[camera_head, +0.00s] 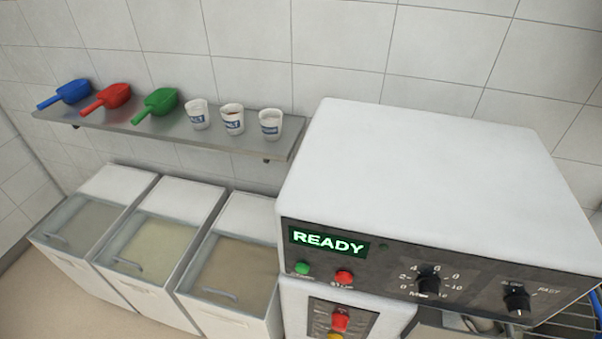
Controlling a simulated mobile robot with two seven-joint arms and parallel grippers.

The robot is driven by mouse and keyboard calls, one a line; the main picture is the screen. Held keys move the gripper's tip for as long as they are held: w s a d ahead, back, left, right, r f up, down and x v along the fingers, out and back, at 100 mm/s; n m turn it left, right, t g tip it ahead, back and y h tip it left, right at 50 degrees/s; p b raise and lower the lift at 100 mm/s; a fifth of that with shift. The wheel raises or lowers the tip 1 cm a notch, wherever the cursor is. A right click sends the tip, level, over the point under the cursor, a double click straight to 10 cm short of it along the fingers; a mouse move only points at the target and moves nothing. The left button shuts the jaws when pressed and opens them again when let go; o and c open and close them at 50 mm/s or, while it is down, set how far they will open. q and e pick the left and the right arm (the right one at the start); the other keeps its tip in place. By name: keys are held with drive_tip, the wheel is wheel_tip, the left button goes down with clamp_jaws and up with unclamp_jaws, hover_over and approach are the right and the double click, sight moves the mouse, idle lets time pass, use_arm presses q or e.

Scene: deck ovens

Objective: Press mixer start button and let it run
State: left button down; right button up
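The mixer (430,180) is a large white machine filling the right half of the head view. Its dark front panel has a lit green display (328,242) reading "READY". Below the display are a green button (302,268), which looks like the start button, and a red button (344,277). Two black knobs sit to the right, a timer-like dial (428,284) and a speed knob (517,300). Neither of my grippers shows in the view.
A lower panel holds another red button (340,320) and a yellow one (335,336). Several lidded white bins (215,310) stand at left. A wall shelf (165,137) above them holds blue, red and green scoops and three white cups.

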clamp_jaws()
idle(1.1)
